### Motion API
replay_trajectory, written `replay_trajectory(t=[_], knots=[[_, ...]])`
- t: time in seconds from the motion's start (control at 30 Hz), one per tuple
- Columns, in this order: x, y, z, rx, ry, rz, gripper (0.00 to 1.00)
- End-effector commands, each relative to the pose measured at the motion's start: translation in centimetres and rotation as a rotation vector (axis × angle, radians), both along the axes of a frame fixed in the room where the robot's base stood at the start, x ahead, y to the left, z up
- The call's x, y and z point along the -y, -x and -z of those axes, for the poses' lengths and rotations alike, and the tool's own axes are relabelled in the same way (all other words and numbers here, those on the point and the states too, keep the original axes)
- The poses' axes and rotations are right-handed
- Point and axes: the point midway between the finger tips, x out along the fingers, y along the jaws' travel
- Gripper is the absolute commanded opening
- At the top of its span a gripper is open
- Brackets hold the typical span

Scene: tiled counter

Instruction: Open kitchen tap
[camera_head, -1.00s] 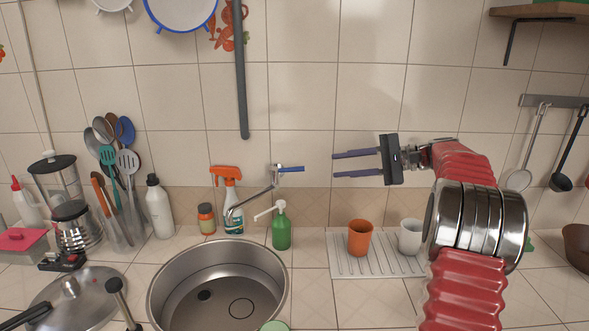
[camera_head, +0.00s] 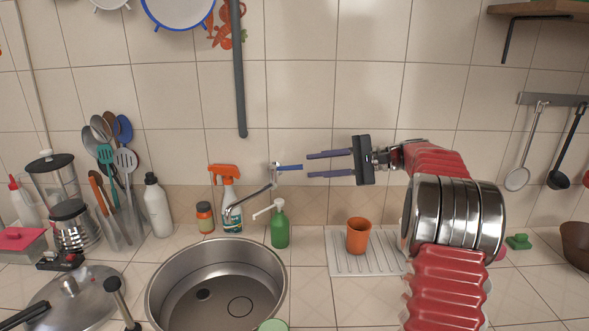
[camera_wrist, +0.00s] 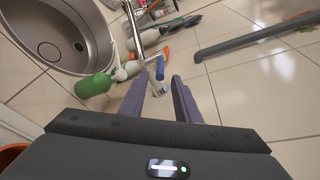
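The kitchen tap (camera_head: 255,194) is on the tiled wall above the round steel sink (camera_head: 165,297). Its blue lever (camera_head: 289,168) points right. My gripper (camera_head: 307,165) is level with the lever, just to its right, with its two purple fingers apart and empty. In the wrist view the tap (camera_wrist: 155,46) shows with its blue lever (camera_wrist: 160,70) ahead of the gap between my fingertips (camera_wrist: 160,82). In the head view the fingertips look a small distance short of the lever's end; I cannot tell the exact depth.
A green soap bottle (camera_head: 280,226) and an orange-topped spray bottle (camera_head: 226,190) stand by the tap. An orange cup (camera_head: 358,236) stands on the white drying rack (camera_head: 345,263) below my arm. A dark vertical bar (camera_head: 239,80) is on the wall above the tap.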

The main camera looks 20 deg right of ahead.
Motion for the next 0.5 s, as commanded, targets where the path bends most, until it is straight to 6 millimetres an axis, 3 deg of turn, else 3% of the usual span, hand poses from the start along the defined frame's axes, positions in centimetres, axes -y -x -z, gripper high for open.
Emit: replay_trajectory(t=[0.3, 0.5], knots=[[-4.0, -2.7, 1.1, 0.0, 0.001, -0.003, 0.3], [-5.5, -3.7, 1.5, 0.0, 0.0, -0.001, 0.3]])
